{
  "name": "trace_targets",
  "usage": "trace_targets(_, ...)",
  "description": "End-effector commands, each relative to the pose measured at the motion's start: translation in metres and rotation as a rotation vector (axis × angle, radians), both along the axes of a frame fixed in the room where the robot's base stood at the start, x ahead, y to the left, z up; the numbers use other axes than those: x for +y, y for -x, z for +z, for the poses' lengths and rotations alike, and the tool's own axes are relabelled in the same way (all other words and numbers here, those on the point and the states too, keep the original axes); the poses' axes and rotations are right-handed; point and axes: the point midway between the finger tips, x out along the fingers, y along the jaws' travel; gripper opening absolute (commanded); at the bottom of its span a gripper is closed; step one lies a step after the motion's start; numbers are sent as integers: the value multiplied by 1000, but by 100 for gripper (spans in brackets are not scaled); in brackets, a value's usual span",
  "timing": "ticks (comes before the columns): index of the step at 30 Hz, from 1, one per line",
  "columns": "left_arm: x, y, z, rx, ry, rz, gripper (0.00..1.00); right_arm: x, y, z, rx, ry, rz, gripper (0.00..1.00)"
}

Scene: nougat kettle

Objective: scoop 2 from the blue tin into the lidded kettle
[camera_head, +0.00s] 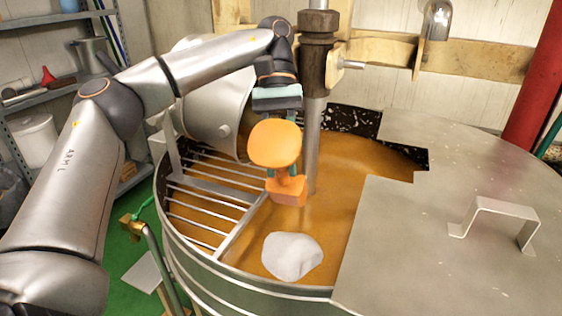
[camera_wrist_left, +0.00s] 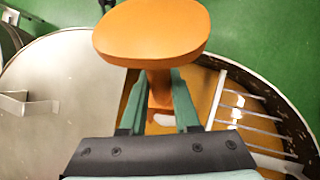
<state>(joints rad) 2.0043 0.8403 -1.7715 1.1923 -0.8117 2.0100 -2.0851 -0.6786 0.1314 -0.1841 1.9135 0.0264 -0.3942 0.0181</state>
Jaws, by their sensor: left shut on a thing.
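My left gripper (camera_head: 284,172) is shut on an orange scoop (camera_head: 274,143) and holds it over the kettle's opening. In the left wrist view the scoop (camera_wrist_left: 152,30) stands out between the teal fingers (camera_wrist_left: 158,92), with its broad rounded end facing the camera. The big metal kettle (camera_head: 215,277) is partly covered by a flat grey lid (camera_head: 440,215) on the right. Orange-brown mass (camera_head: 345,160) shows inside it. A white lump (camera_head: 292,256) is at the opening's front; I cannot tell whether it rests on the mass. I cannot identify the blue tin. My right gripper is not in view.
A bar grille (camera_head: 215,200) covers the opening's left side. A vertical shaft (camera_head: 313,120) rises from the kettle. The lid has a raised handle (camera_head: 497,215). A red pipe (camera_head: 535,85) stands at the right; shelves (camera_head: 60,90) stand at the left.

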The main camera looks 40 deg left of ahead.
Motion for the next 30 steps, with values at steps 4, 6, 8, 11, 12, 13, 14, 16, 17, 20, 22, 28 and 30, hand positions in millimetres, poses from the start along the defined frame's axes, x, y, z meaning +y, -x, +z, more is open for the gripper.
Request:
trace_targets(4,0,0,0,-1,1,0,0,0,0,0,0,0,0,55)
trace_targets(6,0,0,0,-1,1,0,0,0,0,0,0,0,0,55)
trace_targets(8,0,0,0,-1,1,0,0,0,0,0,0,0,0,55)
trace_targets(11,0,0,0,-1,1,0,0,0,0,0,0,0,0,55)
trace_targets(12,0,0,0,-4,-1,-1,0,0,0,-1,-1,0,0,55)
trace_targets(13,0,0,0,-12,-3,-1,0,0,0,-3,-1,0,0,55)
trace_targets(14,0,0,-1,-27,-8,-2,0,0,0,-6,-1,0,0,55)
trace_targets(16,0,1,0,-83,-30,-3,0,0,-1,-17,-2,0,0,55)
trace_targets(17,0,1,0,-115,-43,-3,0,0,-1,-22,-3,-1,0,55)
trace_targets(20,0,1,6,-233,-91,-3,0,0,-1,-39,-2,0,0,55)
trace_targets(22,-1,1,10,-319,-127,-3,0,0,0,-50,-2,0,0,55)
trace_targets(28,-1,1,26,-595,-240,-2,0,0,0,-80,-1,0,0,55)
trace_targets(30,-1,1,33,-698,-283,-1,0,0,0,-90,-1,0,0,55)
